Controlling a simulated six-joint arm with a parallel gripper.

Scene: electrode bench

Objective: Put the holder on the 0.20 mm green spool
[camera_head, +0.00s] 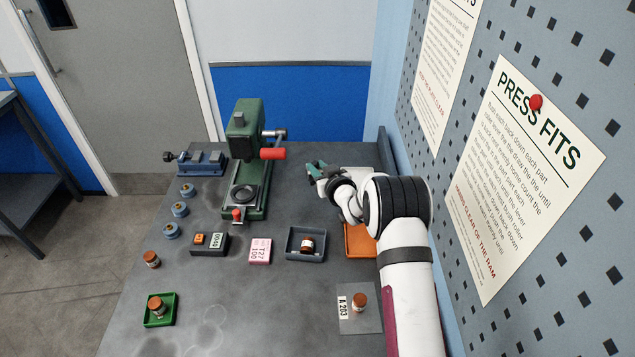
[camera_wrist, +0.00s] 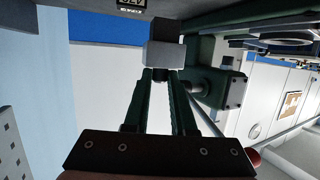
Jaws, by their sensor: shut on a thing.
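My gripper (camera_head: 317,171) is high over the right back of the bench, right of the green press. In the wrist view its two dark green fingers (camera_wrist: 163,80) are shut on a small light grey block (camera_wrist: 166,55) with a dark part behind it. I cannot tell if this is the holder. No spool is plainly green. No 0.20 mm mark is legible.
The green press (camera_head: 246,150) with a red-handled lever and a blue vise (camera_head: 202,163) stand at the back. Several blue round pieces (camera_head: 180,209) line the left. The front middle is clear.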

